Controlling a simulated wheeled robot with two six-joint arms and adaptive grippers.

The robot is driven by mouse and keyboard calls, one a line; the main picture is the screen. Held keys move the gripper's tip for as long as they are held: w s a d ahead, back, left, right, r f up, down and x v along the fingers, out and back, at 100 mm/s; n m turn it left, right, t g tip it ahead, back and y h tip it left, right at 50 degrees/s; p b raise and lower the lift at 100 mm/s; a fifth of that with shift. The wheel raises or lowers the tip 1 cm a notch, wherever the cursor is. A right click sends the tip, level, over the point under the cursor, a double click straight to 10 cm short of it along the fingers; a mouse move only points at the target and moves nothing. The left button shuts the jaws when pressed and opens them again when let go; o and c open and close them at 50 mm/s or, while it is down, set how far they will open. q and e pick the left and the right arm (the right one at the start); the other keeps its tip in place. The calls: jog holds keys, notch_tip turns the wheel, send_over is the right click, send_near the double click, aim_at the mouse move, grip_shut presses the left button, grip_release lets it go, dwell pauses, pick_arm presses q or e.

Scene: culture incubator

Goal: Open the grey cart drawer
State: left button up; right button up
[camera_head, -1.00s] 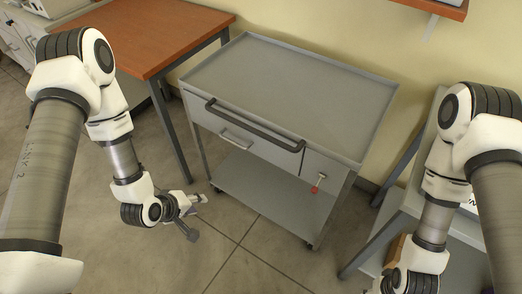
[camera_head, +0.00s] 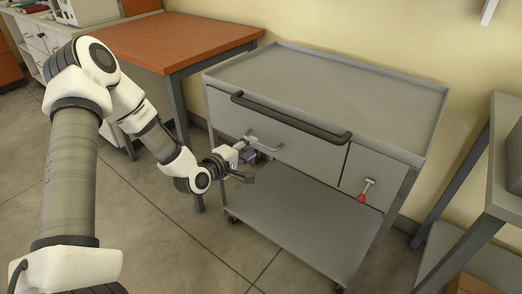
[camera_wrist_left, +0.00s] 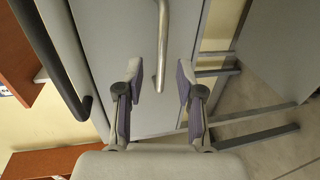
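The grey cart (camera_head: 330,90) stands in front of me. Its wide drawer (camera_head: 300,145) sits flush with the front and looks closed. The drawer's silver bar handle (camera_head: 268,148) is partly hidden by my left gripper (camera_head: 246,160) in the head view. In the left wrist view my left gripper (camera_wrist_left: 159,88) is open, with its two padded fingers apart. The handle (camera_wrist_left: 162,40) reaches down between the fingertips there, and neither finger visibly touches it. My right gripper is not in view.
A dark push bar (camera_head: 290,118) runs across the cart above the drawer. A key with a red tag (camera_head: 361,197) hangs at the smaller right compartment. An orange-topped table (camera_head: 180,40) stands at left, a grey bench (camera_head: 500,200) at right. The floor (camera_head: 190,260) in front is clear.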

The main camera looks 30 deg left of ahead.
aim_at(259, 142)
pick_arm(q)
jog(key=x, duration=0.5)
jog(key=shift+f+b, duration=0.15)
jog(key=shift+b, duration=0.25)
grip_shut()
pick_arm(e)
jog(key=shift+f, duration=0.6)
pick_arm(q)
jog(key=shift+s, duration=0.15)
